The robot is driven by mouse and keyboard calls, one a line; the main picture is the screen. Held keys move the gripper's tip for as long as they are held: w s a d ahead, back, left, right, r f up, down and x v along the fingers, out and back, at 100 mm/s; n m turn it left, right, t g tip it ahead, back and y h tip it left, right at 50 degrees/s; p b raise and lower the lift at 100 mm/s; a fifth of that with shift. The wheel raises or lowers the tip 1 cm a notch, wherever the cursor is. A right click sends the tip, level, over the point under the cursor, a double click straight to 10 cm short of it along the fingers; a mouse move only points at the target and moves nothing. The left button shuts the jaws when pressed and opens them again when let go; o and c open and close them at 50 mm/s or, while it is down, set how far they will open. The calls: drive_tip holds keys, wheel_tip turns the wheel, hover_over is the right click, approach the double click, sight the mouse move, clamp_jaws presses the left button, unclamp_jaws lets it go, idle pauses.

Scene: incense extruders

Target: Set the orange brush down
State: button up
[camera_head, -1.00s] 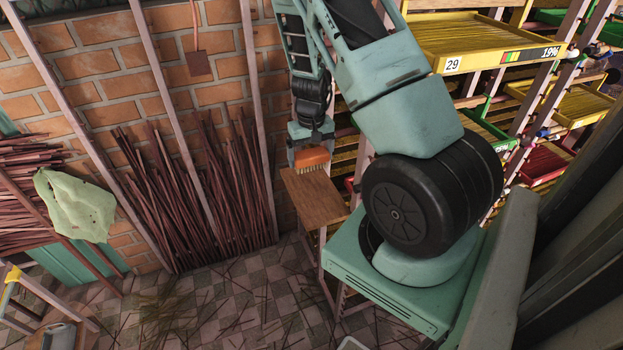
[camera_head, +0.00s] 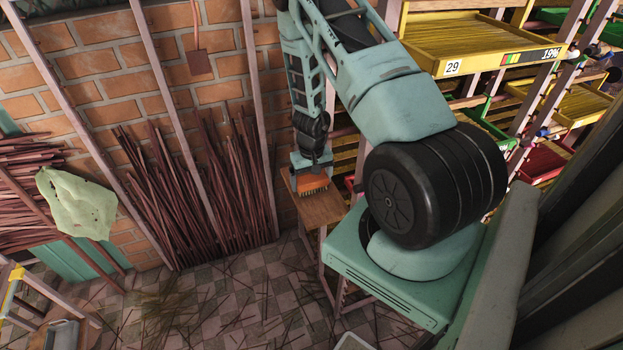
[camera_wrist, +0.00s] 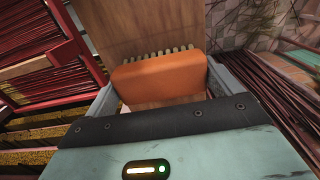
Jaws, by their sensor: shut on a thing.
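The orange brush (camera_head: 311,184) has pale bristles that point down in the head view. It also shows in the wrist view (camera_wrist: 160,77), with its orange back towards the camera. My gripper (camera_head: 311,172) is shut on the brush, with one finger at each side of it (camera_wrist: 161,88). A small wooden table (camera_head: 322,208) is under the brush. Its top also fills the upper middle of the wrist view (camera_wrist: 140,25). The bristles are at or very close to the tabletop; I cannot tell whether they touch it.
A rack with yellow trays (camera_head: 480,45) stands to the right of the table. Bundles of dark red sticks (camera_head: 205,190) lean on the brick wall to the left. The tabletop around the brush looks clear. Loose sticks litter the tiled floor (camera_head: 215,300).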

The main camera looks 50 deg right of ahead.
sight(311, 178)
drive_tip(key=shift+f, duration=0.15)
drive_tip(key=o, duration=0.7)
wheel_tip(311, 178, up, 12)
drive_tip(key=b, duration=0.2)
drive_tip(key=a+r+n+y, duration=0.1)
drive_tip(key=a+r+n, duration=0.3)
drive_tip(key=a, duration=0.9)
drive_tip(key=a+r+n+y, duration=0.15)
drive_tip(key=a+r, duration=0.45)
drive_tip(key=a, duration=0.7)
drive_tip(key=s+a+r+n, duration=0.2)
drive_tip(key=s+a+n, duration=0.1)
drive_tip(key=s+a, duration=0.2)
drive_tip(key=s+a+r+n+h, duration=0.1)
drive_tip(key=s+a+r+n, duration=0.1)
drive_tip(key=s+a, duration=0.3)
drive_tip(key=s+a+r+n+h, duration=0.1)
drive_tip(key=s+a+r+n, duration=0.2)
drive_tip(key=s, duration=0.4)
drive_tip(key=shift+s+a+r+n, duration=0.2)
drive_tip(key=shift+a+r, duration=0.1)
drive_tip(key=shift+a, duration=0.15)
drive_tip(key=shift+s+a+r+n, duration=0.15)
drive_tip(key=shift+a+r, duration=0.1)
drive_tip(key=shift+a, duration=0.2)
drive_tip(key=shift+w, duration=0.15)
